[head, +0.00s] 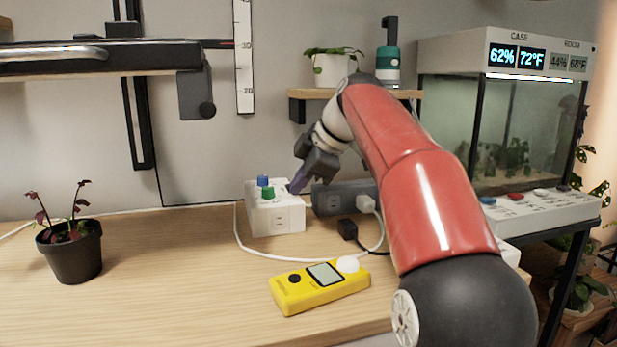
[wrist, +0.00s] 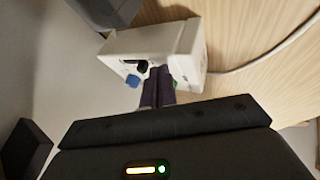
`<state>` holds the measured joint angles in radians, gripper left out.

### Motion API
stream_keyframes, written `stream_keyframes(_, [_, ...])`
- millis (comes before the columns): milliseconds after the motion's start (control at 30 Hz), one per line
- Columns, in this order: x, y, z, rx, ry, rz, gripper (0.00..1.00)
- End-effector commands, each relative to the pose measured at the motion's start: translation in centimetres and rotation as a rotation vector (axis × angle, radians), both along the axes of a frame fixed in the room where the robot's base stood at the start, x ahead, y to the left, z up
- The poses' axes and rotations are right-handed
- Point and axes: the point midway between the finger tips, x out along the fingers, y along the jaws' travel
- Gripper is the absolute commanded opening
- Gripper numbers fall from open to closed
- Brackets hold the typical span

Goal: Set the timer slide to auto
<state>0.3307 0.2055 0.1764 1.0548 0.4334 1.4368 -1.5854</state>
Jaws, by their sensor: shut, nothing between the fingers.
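The timer is a white box (head: 277,217) with a blue knob (head: 263,181) and a green knob (head: 267,193) on top and an outlet on its front face. It stands at the back of the wooden table. In the wrist view the timer box (wrist: 185,42) shows a dark slot with a black slide (wrist: 141,66), beside the blue knob (wrist: 132,81). My gripper (head: 295,187) is shut and empty, its tips at the top of the box by the slide. Touch cannot be told. The green knob (wrist: 175,84) is mostly hidden behind the fingers (wrist: 158,72). The slide's setting is not readable.
A yellow meter (head: 318,287) lies in front, and a potted plant (head: 75,250) stands at left. A white cable (head: 245,243) loops across the table.

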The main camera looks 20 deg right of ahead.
Motion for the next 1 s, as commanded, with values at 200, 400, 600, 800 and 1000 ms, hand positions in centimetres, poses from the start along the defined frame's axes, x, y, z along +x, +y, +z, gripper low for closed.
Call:
stream_keyframes(200, [1.0,0.0,0.1,0.0,-0.001,0.0,0.0])
stream_keyframes(400, [1.1,0.0,0.0,0.0,-0.001,0.0,0.0])
stream_keyframes(600, [1.6,0.0,0.3,0.001,0.002,0.0,0.0])
stream_keyframes(800, [2.9,0.0,0.1,0.0,0.001,0.0,0.0])
stream_keyframes(1000, [2.9,0.0,0.0,0.0,0.0,0.0,0.0])
